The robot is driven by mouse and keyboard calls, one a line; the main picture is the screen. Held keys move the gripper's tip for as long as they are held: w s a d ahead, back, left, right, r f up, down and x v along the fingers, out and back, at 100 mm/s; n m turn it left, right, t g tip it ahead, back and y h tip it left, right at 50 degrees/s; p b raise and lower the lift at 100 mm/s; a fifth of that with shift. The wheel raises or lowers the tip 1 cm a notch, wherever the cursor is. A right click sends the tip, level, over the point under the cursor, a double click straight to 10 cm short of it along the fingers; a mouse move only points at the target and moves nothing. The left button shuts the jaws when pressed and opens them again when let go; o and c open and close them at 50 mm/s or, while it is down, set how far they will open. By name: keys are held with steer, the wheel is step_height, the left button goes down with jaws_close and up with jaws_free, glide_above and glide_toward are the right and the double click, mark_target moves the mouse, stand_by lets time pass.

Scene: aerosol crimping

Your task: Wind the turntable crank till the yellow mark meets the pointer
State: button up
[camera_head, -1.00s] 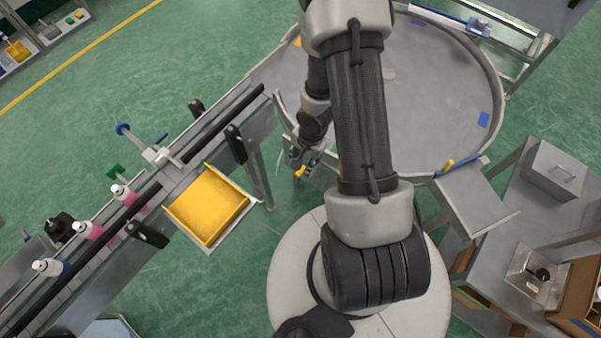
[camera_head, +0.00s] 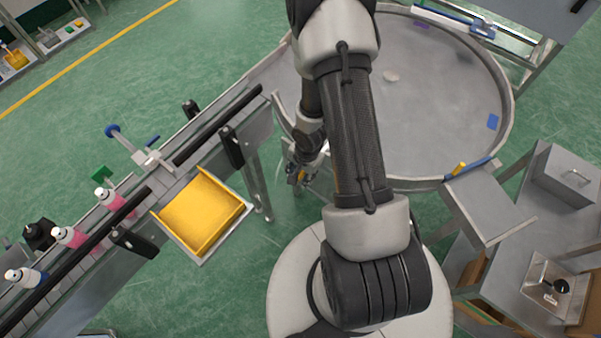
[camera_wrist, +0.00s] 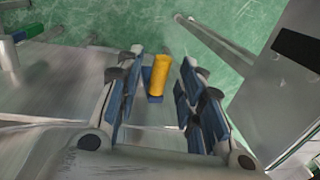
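The round grey turntable (camera_head: 440,110) fills the upper right of the head view, partly hidden by my arm. A blue mark (camera_head: 493,121) lies near its right edge and a purple mark (camera_head: 420,24) near the back. I cannot see the yellow mark. A small yellow piece (camera_head: 459,169) that may be the pointer stands at the front right rim. In the wrist view, the upright yellow crank handle (camera_wrist: 159,75) appears between the blue-padded fingers of my gripper (camera_wrist: 160,100), with gaps on both sides. My gripper (camera_head: 301,172) is small and partly hidden at the turntable's front left.
A conveyor (camera_head: 205,135) with several bottles runs along the left, with a yellow tray (camera_head: 203,212) beside it. A grey chute (camera_head: 490,207) and a bench with a metal box (camera_head: 565,175) stand at the right. Green floor is open at the upper left.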

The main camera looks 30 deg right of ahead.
jaws_close()
stand_by(0.6)
